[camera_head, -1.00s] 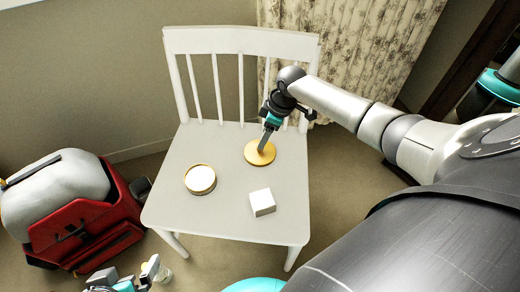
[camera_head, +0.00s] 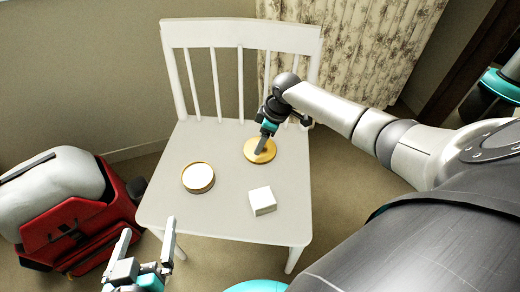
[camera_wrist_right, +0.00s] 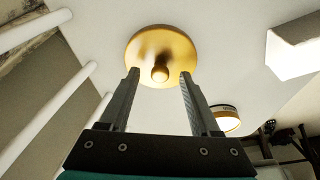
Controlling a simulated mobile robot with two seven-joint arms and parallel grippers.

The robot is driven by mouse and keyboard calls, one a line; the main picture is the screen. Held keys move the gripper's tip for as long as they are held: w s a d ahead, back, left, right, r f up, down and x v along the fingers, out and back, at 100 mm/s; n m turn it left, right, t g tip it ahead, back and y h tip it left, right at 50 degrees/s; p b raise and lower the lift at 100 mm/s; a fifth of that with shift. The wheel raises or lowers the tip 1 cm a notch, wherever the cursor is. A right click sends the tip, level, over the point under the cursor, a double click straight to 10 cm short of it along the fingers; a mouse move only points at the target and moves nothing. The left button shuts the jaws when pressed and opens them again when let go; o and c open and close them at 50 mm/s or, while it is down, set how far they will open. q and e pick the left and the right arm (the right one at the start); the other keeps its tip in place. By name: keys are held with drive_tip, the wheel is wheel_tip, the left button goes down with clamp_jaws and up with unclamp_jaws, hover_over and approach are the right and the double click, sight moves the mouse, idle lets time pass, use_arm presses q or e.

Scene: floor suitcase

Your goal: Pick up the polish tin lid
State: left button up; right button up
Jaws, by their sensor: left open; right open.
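The polish tin lid (camera_head: 270,154) is a round gold disc lying on the white chair seat. In the right wrist view the lid (camera_wrist_right: 150,48) shows a small round knob in its middle. My right gripper (camera_head: 262,150) reaches down over the lid; in the wrist view its two open fingers (camera_wrist_right: 160,78) stand on either side of the knob, with nothing held. The open tin (camera_head: 198,178), gold-rimmed with a pale top, stands on the seat to the left of the lid. My left gripper (camera_head: 148,240) is open and empty, at the front left of the chair.
The chair (camera_head: 225,215) has a slatted back behind the lid. A white block (camera_head: 262,201) sits on the seat in front of the lid. A red suitcase (camera_head: 80,230) with a pale bundle stands on the floor at left. A floral curtain (camera_head: 350,50) hangs behind.

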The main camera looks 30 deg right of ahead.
drive_tip(key=shift+f, duration=0.2)
clamp_jaws()
idle(0.6)
